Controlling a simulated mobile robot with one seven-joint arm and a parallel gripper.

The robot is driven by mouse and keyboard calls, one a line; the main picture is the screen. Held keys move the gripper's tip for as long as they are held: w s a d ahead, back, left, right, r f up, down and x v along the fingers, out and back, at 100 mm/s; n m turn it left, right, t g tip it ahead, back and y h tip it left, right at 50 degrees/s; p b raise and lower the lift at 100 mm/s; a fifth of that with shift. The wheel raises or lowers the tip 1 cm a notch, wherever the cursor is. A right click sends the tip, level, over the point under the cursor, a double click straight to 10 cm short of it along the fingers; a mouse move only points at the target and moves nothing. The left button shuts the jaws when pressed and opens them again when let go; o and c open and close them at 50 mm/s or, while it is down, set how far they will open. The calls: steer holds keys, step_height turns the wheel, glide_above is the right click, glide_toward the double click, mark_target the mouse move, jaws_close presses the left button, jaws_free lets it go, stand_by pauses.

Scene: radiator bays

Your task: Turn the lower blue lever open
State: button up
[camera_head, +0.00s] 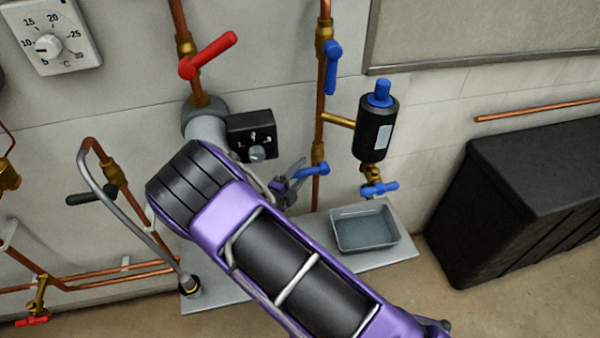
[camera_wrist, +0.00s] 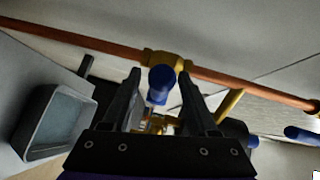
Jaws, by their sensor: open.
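The lower blue lever (camera_head: 313,170) sits on a brass valve on the vertical copper pipe in the head view. It lies roughly sideways across the pipe, its left end at my gripper (camera_head: 287,187). In the wrist view the blue lever (camera_wrist: 160,84) shows end-on between my two dark fingers (camera_wrist: 158,76), in front of the brass valve body (camera_wrist: 167,60). My gripper is open, one finger on each side of the lever, with narrow gaps. Whether a finger touches it I cannot tell. My arm hides part of the wall left of the lever.
An upper blue lever (camera_head: 332,68) hangs down along the same pipe. A black cylinder (camera_head: 375,130) with a small blue lever (camera_head: 378,188) is to the right. A grey tray (camera_head: 342,232) is below. A red lever (camera_head: 208,55) and black dial box (camera_head: 252,150) are left.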

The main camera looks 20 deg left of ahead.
jaws_close()
stand_by(1.4)
